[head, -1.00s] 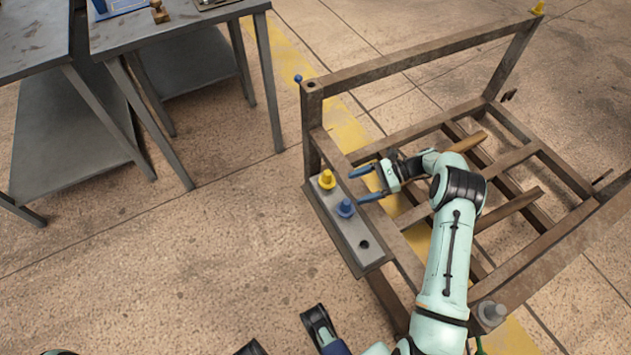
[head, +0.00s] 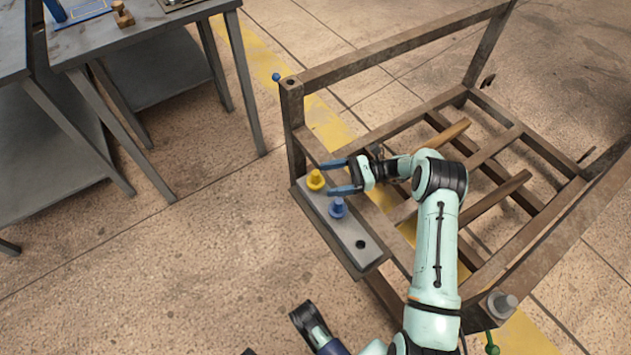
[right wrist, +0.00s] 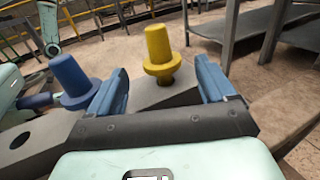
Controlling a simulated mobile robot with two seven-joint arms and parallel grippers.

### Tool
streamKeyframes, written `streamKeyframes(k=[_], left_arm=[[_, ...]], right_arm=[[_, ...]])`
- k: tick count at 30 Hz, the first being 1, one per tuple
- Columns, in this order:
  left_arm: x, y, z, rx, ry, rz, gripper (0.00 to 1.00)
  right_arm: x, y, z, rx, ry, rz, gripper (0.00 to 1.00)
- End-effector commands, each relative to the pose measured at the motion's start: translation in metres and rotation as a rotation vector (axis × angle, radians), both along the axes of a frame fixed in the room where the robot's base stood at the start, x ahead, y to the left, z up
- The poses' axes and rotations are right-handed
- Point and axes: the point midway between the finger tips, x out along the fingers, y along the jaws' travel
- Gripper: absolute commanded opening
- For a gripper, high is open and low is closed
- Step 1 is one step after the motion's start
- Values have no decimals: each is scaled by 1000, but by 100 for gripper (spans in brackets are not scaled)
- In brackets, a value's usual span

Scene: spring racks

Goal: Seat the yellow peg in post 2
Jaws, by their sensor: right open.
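The yellow peg (head: 315,180) stands upright at the far end of a grey holder block (head: 345,232) on the rack's left side. My right gripper (head: 328,177) is open and empty, its blue fingertips just right of the yellow peg. In the right wrist view the yellow peg (right wrist: 159,50) shows in the gap between the open fingers (right wrist: 160,75), not gripped. A rack post (head: 293,120) has an open hole in its top. I see no post numbers, so I cannot tell which is post 2.
A blue peg (head: 338,207) stands close beside the yellow one, near my lower finger; an empty hole (head: 360,244) follows. A grey peg (head: 503,303) is at the near right corner. Grey tables (head: 150,45) stand left.

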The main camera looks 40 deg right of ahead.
Motion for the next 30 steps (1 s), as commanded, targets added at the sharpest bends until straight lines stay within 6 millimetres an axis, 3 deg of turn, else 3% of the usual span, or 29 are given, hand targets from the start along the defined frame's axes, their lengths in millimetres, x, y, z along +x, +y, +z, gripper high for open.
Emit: streamKeyframes(k=[10, 19, 20, 27, 30], left_arm=[[-18, 3, -14, -3, 61, 6, 43], [-21, 3, -15, -4, 69, 5, 43], [-21, 3, -15, -4, 68, 5, 43], [-20, 3, -15, -4, 68, 5, 43], [-20, 3, -15, -3, 67, 5, 43]], right_arm=[[24, 40, -3, 0, 1, 3, 84], [26, 44, -2, -1, 0, 1, 84], [26, 44, -2, -1, 0, 1, 77], [26, 44, -2, -1, 0, 1, 0], [27, 44, -1, 1, -3, 1, 0]])
